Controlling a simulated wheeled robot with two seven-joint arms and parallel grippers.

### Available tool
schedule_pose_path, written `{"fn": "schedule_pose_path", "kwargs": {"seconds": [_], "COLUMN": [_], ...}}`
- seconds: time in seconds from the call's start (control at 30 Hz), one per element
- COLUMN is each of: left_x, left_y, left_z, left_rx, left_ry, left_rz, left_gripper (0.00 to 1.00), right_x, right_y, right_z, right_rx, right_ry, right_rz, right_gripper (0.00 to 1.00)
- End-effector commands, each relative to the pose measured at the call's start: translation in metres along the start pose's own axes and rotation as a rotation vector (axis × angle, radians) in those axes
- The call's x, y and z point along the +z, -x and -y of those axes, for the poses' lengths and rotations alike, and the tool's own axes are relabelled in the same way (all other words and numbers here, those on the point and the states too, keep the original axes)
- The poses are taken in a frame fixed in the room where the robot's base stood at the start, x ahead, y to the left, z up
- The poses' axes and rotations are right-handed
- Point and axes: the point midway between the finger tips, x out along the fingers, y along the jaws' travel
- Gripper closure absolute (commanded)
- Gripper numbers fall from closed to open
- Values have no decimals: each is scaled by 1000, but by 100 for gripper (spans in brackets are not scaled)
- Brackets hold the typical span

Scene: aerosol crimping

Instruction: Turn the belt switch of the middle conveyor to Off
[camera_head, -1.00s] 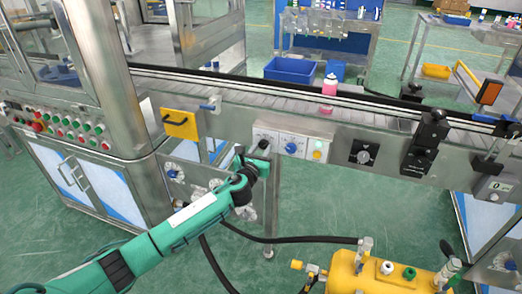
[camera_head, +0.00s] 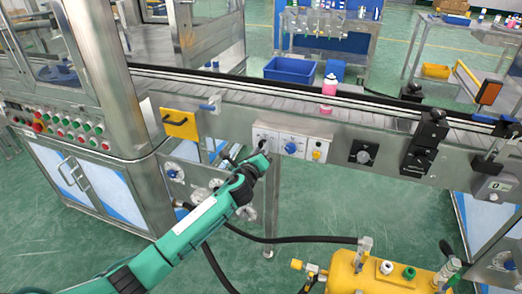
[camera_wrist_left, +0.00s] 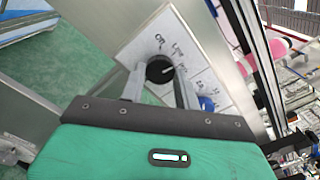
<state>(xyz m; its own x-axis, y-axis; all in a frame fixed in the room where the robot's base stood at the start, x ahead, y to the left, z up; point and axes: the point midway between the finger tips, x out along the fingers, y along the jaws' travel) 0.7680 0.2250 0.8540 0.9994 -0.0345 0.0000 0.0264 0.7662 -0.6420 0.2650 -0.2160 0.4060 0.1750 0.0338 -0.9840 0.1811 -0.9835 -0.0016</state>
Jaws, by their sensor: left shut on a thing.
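The white switch panel (camera_head: 305,138) is on the front side of the middle conveyor (camera_head: 230,122). A black rotary belt switch (camera_wrist_left: 159,70) sits on this panel at its left end, with printed labels around it. In the left wrist view my left gripper (camera_wrist_left: 160,76) has one finger on each side of the black knob and is shut on it. In the head view the left gripper (camera_head: 262,150) reaches the left end of the panel and hides part of the switch. My right gripper is not in view.
A blue knob (camera_head: 290,148) and a yellow button (camera_head: 316,155) are right of the switch. A pink can (camera_head: 329,88) stands on the belt. A yellow tank (camera_head: 365,272) with a black hose lies below. A yellow handle plate (camera_head: 180,124) is left of the panel.

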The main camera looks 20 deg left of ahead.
Motion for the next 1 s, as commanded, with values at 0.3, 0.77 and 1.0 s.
{"fn": "schedule_pose_path", "kwargs": {"seconds": [0.3, 0.77, 1.0], "left_x": [-1, -1, 0], "left_y": [0, 0, 0], "left_z": [0, 0, 0], "left_rx": [2, 3, 3], "left_ry": [304, 735, 916], "left_rz": [0, -1, 0], "left_gripper": [91, 91, 91], "right_x": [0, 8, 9], "right_y": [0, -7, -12], "right_z": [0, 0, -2], "right_rx": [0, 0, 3], "right_ry": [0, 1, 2], "right_rz": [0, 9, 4], "right_gripper": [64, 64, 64]}}
